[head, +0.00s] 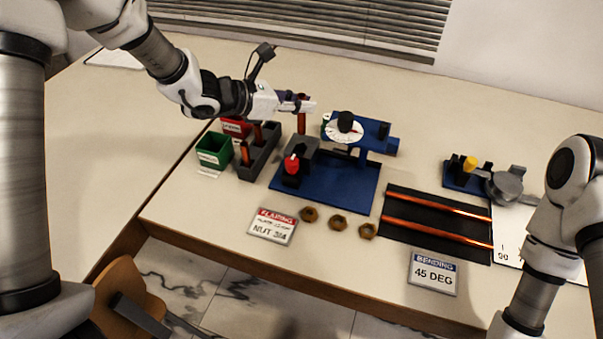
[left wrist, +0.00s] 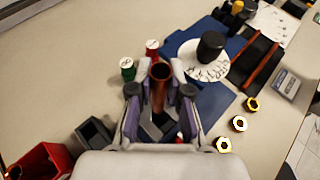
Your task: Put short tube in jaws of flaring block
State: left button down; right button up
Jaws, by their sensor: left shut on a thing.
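My left gripper (head: 304,106) is shut on a short copper tube (head: 302,126). It holds the tube roughly upright above the grey flaring block (head: 308,149), which stands at the left of a blue base plate (head: 345,190). In the left wrist view the tube (left wrist: 159,88) shows its open top end between the fingers of the left gripper (left wrist: 160,80). The grey block lies partly hidden below them. Whether the tube's lower end touches the block, I cannot tell. A red knob (head: 291,164) is at the block's front. My right gripper is outside both views.
A grey rack (head: 262,160) with copper tubes stands left of the base, beside green (head: 214,150) and red (head: 236,127) bins. A white dial (head: 344,130) sits right of the gripper. Brass nuts (head: 338,222) lie in front; a black mat (head: 430,228) holds long tubes.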

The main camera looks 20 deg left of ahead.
aim_at(301, 141)
pick_arm(q)
notch_tip(301, 141, down, 10)
jog(key=shift+s, duration=0.1)
jog(key=shift+f, duration=0.2)
jog(key=c, duration=1.1)
grip_release()
jog(key=shift+r, duration=0.15)
jog(key=shift+r+p, duration=0.25)
jog(key=shift+p, duration=0.1)
jog(key=shift+f+v, duration=0.2)
jog(key=shift+v, duration=5.75)
